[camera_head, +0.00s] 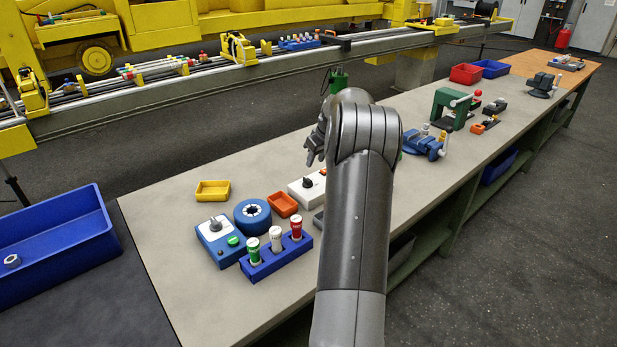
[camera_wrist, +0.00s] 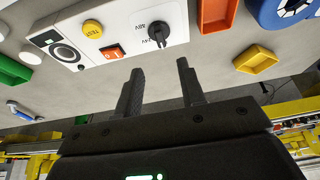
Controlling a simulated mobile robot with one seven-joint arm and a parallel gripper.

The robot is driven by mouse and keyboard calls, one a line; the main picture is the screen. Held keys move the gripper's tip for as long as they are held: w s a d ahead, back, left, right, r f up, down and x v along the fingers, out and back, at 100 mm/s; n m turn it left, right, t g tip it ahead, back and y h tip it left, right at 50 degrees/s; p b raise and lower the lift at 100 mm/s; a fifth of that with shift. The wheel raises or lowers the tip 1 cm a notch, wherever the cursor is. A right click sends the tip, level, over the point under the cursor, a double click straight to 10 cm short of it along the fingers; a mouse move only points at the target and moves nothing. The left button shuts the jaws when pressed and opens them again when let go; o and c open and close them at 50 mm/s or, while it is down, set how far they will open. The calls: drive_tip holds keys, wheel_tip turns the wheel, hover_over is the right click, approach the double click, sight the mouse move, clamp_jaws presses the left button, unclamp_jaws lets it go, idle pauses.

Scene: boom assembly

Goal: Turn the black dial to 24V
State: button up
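The black dial (camera_wrist: 158,34) sits on a white box (camera_wrist: 110,32) in the wrist view. Small voltage labels, one reading like 48V, are printed beside it; I cannot tell which its pointer marks. A yellow TEST button (camera_wrist: 92,29) and an orange switch (camera_wrist: 113,52) share the panel. In the head view the white box (camera_head: 297,191) stands on the bench with the dial (camera_head: 307,182) on top, partly hidden by my arm. My gripper (camera_wrist: 160,73) is open and empty, its fingers apart from the dial. In the head view my gripper (camera_head: 313,158) is above the box.
A blue box with a grey knob (camera_head: 215,226), a blue ring (camera_head: 252,217), yellow (camera_head: 213,188) and orange (camera_head: 283,204) trays, and a blue rack (camera_head: 275,260) of capped tubes stand nearby. A blue vise (camera_head: 425,145) and green press (camera_head: 447,105) stand farther right.

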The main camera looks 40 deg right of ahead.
sight(308, 179)
drive_tip(key=x, duration=1)
drive_tip(key=shift+f, duration=0.1)
drive_tip(key=shift+c, duration=0.3)
clamp_jaws()
